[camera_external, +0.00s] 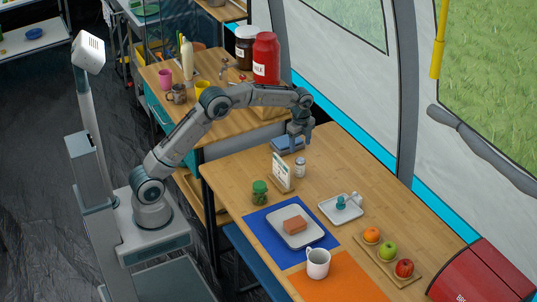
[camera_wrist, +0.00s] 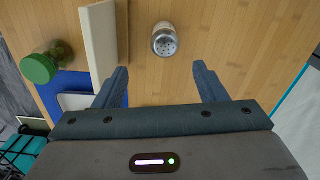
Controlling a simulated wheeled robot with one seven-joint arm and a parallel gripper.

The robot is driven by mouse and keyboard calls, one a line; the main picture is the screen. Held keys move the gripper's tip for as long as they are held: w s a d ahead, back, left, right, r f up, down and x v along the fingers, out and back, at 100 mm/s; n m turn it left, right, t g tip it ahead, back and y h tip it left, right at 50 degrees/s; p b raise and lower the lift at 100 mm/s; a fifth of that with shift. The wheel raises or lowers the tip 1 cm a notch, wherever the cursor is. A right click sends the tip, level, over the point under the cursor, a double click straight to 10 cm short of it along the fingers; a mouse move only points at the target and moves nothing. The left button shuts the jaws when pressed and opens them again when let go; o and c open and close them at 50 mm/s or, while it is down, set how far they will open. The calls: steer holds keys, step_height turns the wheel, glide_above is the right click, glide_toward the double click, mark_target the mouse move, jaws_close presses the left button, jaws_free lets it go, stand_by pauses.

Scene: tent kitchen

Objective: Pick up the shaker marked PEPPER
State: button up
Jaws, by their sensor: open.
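A small shaker (camera_external: 300,168) with a pale body and a grey metal cap stands upright on the wooden table. In the wrist view the shaker (camera_wrist: 165,40) shows from above, its holed cap facing me; I cannot read any marking on it. My gripper (camera_external: 299,138) is above the table, higher than the shaker and a little behind it. In the wrist view my gripper (camera_wrist: 160,80) is open, its two fingers apart and empty, with the shaker beyond the fingertips, roughly between their lines. A green-lidded jar (camera_external: 259,192) stands apart to the left; it shows in the wrist view (camera_wrist: 40,67).
An upright menu card (camera_external: 281,172) stands close left of the shaker and shows in the wrist view (camera_wrist: 100,40). A white tray (camera_external: 325,206) and a blue mat (camera_external: 262,224) lie nearer. Table right of the shaker is clear.

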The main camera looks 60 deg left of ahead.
mark_target(300, 167)
step_height(300, 167, down, 8)
steer(key=shift+f, duration=0.1)
steer(key=shift+w+a+f, duration=0.15)
steer(key=shift+w+f, duration=0.05)
steer(key=shift+f, duration=1.15)
steer(key=shift+w+a+f, duration=0.15)
steer(key=shift+f, duration=1.2)
steer(key=c, duration=1.1)
steer(key=shift+r, duration=0.1)
